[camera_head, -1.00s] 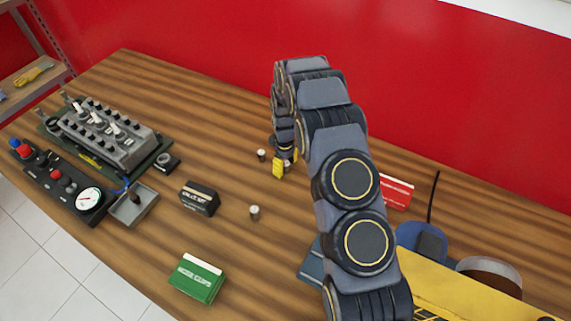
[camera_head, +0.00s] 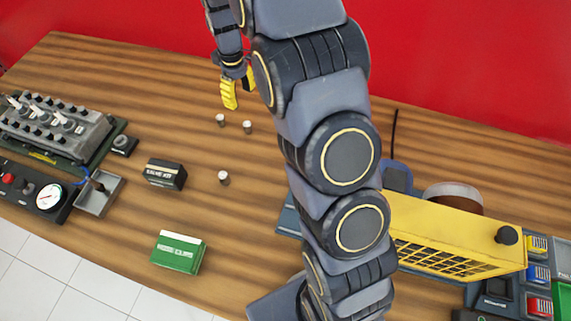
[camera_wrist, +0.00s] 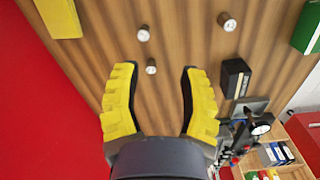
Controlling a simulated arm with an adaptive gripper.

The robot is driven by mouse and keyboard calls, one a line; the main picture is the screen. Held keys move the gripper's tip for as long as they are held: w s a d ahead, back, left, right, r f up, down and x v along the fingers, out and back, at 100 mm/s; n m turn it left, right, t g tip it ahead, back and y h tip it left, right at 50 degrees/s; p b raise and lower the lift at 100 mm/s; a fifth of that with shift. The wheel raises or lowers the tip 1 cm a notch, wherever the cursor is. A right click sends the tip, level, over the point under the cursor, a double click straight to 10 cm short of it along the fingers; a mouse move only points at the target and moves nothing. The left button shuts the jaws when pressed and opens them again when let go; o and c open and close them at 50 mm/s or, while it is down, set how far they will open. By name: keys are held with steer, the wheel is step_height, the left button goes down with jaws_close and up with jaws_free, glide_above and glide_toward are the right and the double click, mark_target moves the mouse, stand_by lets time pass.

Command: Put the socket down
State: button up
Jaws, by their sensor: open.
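Three small silvery sockets stand apart on the wooden table: one at the back (camera_head: 220,120), one just right of it (camera_head: 247,127), one nearer the front (camera_head: 223,177). My gripper (camera_head: 238,88) is above and behind them in the head view, with its yellow fingers spread and empty. In the wrist view my gripper (camera_wrist: 160,75) is wide open. There the closest socket (camera_wrist: 151,66) shows between the finger lines, with the others farther off (camera_wrist: 143,34) (camera_wrist: 228,22). None is touched.
A black box (camera_head: 165,174) and a green box (camera_head: 178,252) stand left of the sockets. A grey tray (camera_head: 112,190) and a control unit (camera_head: 55,130) lie farther left. A yellow machine (camera_head: 450,232) stands at right. Bare wood surrounds the sockets.

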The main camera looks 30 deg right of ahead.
steer(key=s+a+r+m+g, duration=0.1)
steer(key=s+r+m, duration=0.1)
steer(key=s+r, duration=0.55)
steer(key=s+a+r+m, duration=0.15)
steer(key=s+r, duration=0.25)
steer(key=s, duration=0.6)
steer(key=s+a+r+m, duration=0.1)
steer(key=s+m, duration=0.1)
steer(key=s, duration=1.2)
steer(key=shift+s+r+m+g, duration=0.25)
steer(key=shift+m+g, duration=0.05)
steer(key=shift+m, duration=0.05)
steer(key=shift+a+f, duration=0.1)
